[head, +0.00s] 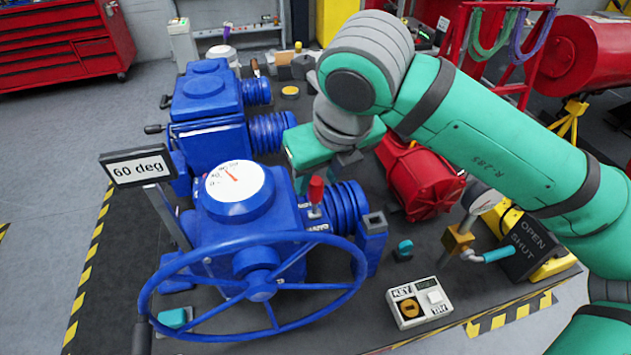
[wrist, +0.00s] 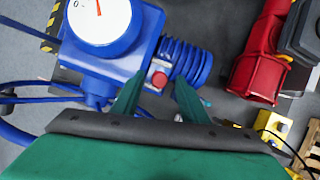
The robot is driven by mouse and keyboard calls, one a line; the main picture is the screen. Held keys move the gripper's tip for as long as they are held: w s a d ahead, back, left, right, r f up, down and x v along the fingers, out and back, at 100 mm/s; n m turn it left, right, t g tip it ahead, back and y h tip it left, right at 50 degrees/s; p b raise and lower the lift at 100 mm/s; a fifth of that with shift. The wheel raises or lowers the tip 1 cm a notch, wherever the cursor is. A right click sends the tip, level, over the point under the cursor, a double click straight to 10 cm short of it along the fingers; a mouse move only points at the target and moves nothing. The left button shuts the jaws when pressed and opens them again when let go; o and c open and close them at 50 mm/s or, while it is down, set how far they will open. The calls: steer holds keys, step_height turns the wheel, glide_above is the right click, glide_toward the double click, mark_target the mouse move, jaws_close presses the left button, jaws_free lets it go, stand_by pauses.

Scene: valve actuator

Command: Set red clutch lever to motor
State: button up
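The red clutch lever (head: 316,190) stands roughly upright on the side of the nearer blue valve actuator (head: 215,212), beside its ribbed motor housing. Small lettering by its base is too small to read. My gripper (head: 324,178) is at the lever, just behind or above it in the head view. In the wrist view, the fingers of my gripper (wrist: 158,100) are spread apart and the red lever knob (wrist: 158,79) shows in the gap between them. I see no contact. Whether the knob is at fingertip depth I cannot tell.
A big blue handwheel (head: 262,286) is in front of the actuator. A red motor-like unit (head: 425,184) lies to the right. A key box (head: 418,302) stands near the front edge.

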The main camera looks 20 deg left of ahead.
mark_target(315, 198)
steer(key=shift+x, duration=1.45)
jaws_close()
